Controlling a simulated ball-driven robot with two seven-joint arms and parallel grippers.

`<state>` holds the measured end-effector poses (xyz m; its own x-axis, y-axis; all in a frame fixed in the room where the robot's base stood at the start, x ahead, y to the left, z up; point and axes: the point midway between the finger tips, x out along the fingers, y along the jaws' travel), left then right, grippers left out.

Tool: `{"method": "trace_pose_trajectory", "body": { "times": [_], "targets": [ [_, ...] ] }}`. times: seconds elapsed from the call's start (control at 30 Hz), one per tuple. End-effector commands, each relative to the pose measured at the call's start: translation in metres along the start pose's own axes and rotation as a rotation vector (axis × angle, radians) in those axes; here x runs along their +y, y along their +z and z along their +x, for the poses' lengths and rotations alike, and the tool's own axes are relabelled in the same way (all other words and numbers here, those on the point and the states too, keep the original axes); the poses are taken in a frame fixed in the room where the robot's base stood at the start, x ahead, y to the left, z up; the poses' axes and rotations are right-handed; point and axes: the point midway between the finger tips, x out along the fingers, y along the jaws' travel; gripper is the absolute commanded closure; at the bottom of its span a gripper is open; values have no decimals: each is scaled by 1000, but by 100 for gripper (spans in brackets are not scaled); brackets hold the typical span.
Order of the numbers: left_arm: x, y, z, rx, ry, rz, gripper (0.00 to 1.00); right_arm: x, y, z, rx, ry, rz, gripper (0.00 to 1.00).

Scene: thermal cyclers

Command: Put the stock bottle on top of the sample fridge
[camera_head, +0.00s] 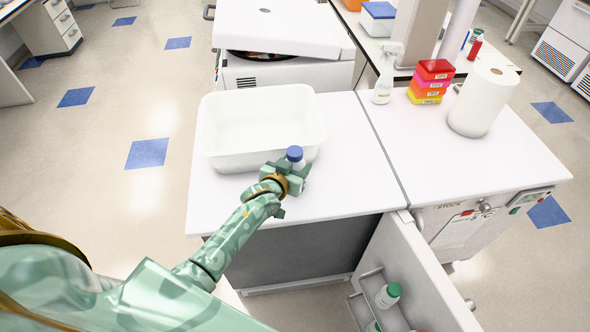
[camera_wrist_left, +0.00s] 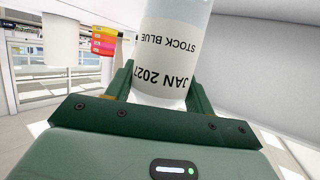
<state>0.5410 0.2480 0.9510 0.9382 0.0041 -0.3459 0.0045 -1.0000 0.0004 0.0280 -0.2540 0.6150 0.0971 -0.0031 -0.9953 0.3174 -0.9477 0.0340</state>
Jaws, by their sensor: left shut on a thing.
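The stock bottle (camera_head: 295,156) has a blue cap and a clear and white body. In the left wrist view its label (camera_wrist_left: 175,55) reads "STOCK BLUE" and "JAN 2027". My left gripper (camera_head: 287,176) is shut around the bottle, which stands about upright. It is over the front part of the white top (camera_head: 345,165) of the left cabinet, which appears to be the sample fridge, with its door (camera_head: 415,275) open. I cannot tell whether the bottle touches the top. My right gripper is not in view.
A white tub (camera_head: 215,150) stands just behind the gripper. The right cabinet (camera_head: 470,225) reads "STOCK" and carries a paper roll (camera_head: 483,100), coloured boxes (camera_head: 430,82) and a spray bottle (camera_head: 386,75). Green-capped bottles (camera_head: 388,295) sit in the open door. The left cabinet's right side is clear.

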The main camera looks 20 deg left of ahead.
Motion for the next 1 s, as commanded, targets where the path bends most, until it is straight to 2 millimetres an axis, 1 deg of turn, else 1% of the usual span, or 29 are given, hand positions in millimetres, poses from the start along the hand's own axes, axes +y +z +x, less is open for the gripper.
{"method": "trace_pose_trajectory", "body": {
  "times": [0.03, 0.07, 0.3, 0.43, 0.47, 0.5, 0.53, 0.77, 0.87, 0.97, 1.0],
  "targets": [
    [0, 6, 3, 2, -1, -1, 78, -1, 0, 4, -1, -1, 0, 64],
    [0, 7, 4, 3, -1, 0, 78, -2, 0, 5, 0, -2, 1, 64],
    [0, 7, 3, 5, 0, 0, 78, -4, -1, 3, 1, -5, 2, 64],
    [0, 10, 4, 4, 0, -1, 78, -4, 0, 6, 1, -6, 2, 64],
    [0, 11, 4, 2, 0, -1, 44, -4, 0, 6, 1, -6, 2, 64],
    [0, 11, 4, 2, 0, 0, 33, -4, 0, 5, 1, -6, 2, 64],
    [0, 10, 4, 2, 0, 0, 25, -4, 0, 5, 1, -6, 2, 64],
    [0, 10, 4, 2, 0, 0, 25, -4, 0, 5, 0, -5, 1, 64],
    [0, 7, 3, 3, 0, 0, 25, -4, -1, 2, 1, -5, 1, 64],
    [0, 7, -10, 1, 0, 0, 25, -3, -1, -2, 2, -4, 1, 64],
    [0, 7, -18, 0, 0, 0, 25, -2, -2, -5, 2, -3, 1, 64]
  ]
}}
